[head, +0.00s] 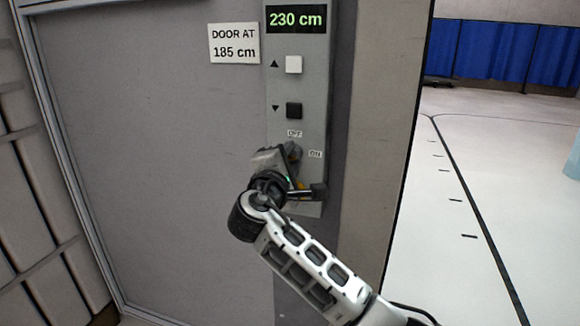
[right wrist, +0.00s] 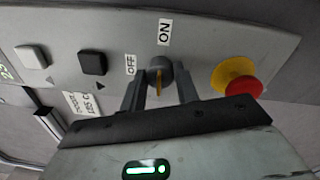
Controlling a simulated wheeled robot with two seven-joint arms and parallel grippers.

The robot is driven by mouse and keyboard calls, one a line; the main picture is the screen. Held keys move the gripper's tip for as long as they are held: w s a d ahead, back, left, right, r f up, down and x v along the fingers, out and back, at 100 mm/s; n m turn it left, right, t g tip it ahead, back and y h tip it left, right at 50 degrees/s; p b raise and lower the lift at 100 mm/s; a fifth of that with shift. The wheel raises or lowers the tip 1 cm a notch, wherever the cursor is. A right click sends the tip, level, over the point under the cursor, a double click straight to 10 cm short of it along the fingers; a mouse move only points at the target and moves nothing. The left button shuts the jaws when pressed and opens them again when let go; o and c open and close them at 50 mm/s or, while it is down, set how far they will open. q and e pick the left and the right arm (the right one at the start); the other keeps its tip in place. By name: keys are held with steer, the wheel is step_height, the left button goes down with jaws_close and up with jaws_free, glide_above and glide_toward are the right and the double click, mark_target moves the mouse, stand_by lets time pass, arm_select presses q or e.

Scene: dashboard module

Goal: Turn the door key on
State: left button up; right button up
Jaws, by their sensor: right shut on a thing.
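My right gripper (right wrist: 160,92) is shut on the knob, a finger on each side. In the head view the knob (head: 292,151) shows partly behind my right gripper (head: 286,160). My left gripper is not in view.
The panel (head: 310,95) has a white up button (head: 294,64), a black down button (head: 294,110) and a display (head: 296,19) reading 230 cm. A red stop button (right wrist: 243,88) on a yellow base is close beside my right gripper. A sign (head: 234,43) reads "DOOR AT 185 cm". Open floor lies right.

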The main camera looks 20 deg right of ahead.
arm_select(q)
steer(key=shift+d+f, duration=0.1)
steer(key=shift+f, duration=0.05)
arm_select(e)
steer(key=shift+f+m, duration=0.15)
steer(key=shift+m, duration=0.25)
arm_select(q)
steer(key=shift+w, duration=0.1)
arm_select(e)
steer(key=o, duration=1)
arm_select(q)
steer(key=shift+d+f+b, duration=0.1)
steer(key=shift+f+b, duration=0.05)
steer(key=shift+b, duration=0.9)
arm_select(e)
steer(key=v, duration=1.6)
